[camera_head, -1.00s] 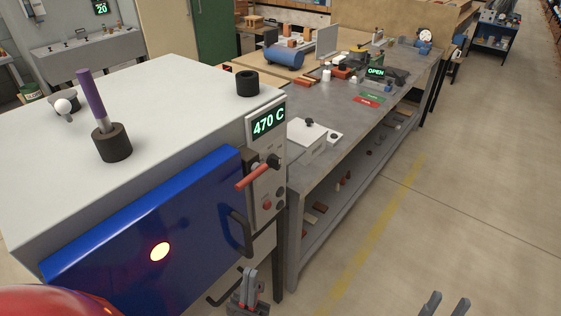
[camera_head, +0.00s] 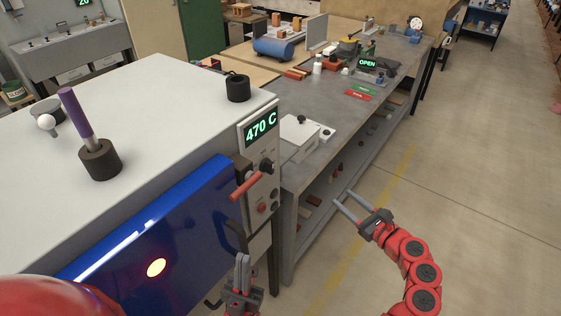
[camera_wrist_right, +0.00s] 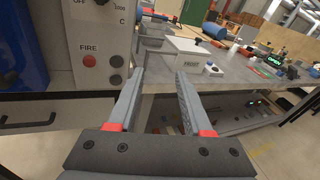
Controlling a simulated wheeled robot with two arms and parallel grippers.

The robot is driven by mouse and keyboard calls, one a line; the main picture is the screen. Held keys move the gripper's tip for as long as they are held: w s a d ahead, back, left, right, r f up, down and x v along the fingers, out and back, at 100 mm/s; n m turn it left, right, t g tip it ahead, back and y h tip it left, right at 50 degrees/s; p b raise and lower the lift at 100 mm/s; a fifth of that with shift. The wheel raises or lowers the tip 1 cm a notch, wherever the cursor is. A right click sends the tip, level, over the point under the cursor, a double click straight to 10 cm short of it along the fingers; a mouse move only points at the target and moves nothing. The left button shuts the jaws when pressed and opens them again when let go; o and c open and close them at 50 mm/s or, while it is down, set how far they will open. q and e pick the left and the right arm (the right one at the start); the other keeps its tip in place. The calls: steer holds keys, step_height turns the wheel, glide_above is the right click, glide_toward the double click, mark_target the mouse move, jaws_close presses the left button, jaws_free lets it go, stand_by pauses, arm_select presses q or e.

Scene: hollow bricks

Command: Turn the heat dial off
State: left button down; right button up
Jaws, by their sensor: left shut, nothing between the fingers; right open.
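The heat dial (camera_head: 267,166) is a black knob on the grey control panel of the kiln, below a green display reading 470 C. Its lower edge shows at the top of the right wrist view (camera_wrist_right: 103,2), beside scale markings; its full setting is cut off there. My left gripper (camera_head: 242,259) is shut and empty, low in front of the blue door, below the panel. My right gripper (camera_head: 343,197) is open and empty, to the right of the panel and apart from it. Its fingers (camera_wrist_right: 161,74) also show in the right wrist view, with the panel to their left.
A red lever (camera_head: 247,186) sticks out beside the dial. A red FIRE button (camera_wrist_right: 89,61) and a black knob (camera_wrist_right: 116,61) sit lower on the panel. The blue door (camera_head: 150,225) has a glowing window. A grey workbench (camera_head: 325,105) with a white box (camera_head: 300,130) stands behind.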

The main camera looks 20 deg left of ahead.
steer(key=s+a+r+n+g+y, duration=0.2)
steer(key=s+a+r+g+y, duration=0.25)
steer(key=r, duration=0.25)
steer(key=p, duration=0.4)
glide_toward(273, 165)
steer(key=shift+n, duration=0.3)
steer(key=x, duration=0.7)
steer(key=shift+a+r, duration=0.15)
steer(key=shift+r, duration=0.05)
steer(key=shift+w+a, duration=0.2)
steer(key=shift+a, duration=0.4)
jaws_close()
